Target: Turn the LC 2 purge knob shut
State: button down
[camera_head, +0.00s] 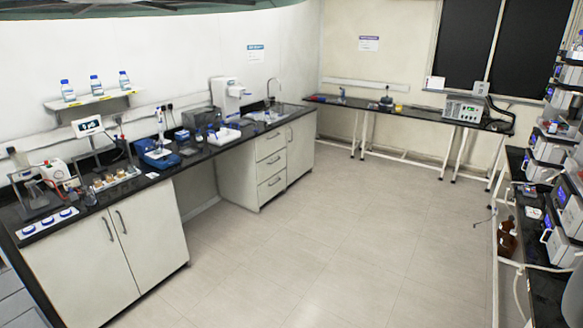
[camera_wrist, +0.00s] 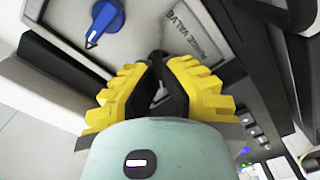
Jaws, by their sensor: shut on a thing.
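In the wrist view a blue knob (camera_wrist: 104,22) with a pointed, white-marked end sits on a pale panel (camera_wrist: 62,40). Printed "PURGE VALVE" lettering (camera_wrist: 190,38) runs to its right. My gripper (camera_wrist: 158,60), with yellow fingers and black tips, is to the lower right of the blue knob, apart from it in the picture. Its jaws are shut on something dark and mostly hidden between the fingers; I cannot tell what. My gripper is not seen there.
A dark bench (camera_head: 540,285) carries the instrument stacks. Brown bottles (camera_head: 507,238) stand beside its left edge, with pale tubing near them. The floor (camera_head: 320,240) in the middle is clear. A bench of lab equipment (camera_head: 160,150) runs along the left.

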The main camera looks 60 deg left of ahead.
jog(key=m+b, duration=0.1)
jog(key=b, duration=0.2)
jog(key=f+m+b, duration=0.1)
jog(key=m+b, duration=0.1)
jog(key=b, duration=0.2)
jog(key=m+b, duration=0.4)
jog(key=b, duration=0.9)
jog(key=shift+s+m, duration=0.1)
jog(key=shift+m, duration=0.2)
jog(key=m+b, duration=0.1)
jog(key=b, duration=0.1)
jog(key=m+b, duration=0.1)
jog(key=b, duration=0.2)
jog(key=shift+d+r+m, duration=0.1)
jog(key=shift+r+m, duration=0.2)
jog(key=shift+m, duration=0.1)
jog(key=shift+b, duration=0.5)
jog(key=shift+r+m+b, duration=0.2)
jog(key=shift+m+b, duration=0.2)
jog(key=c, duration=1.1)
grip_release()
jog(key=shift+r, duration=0.1)
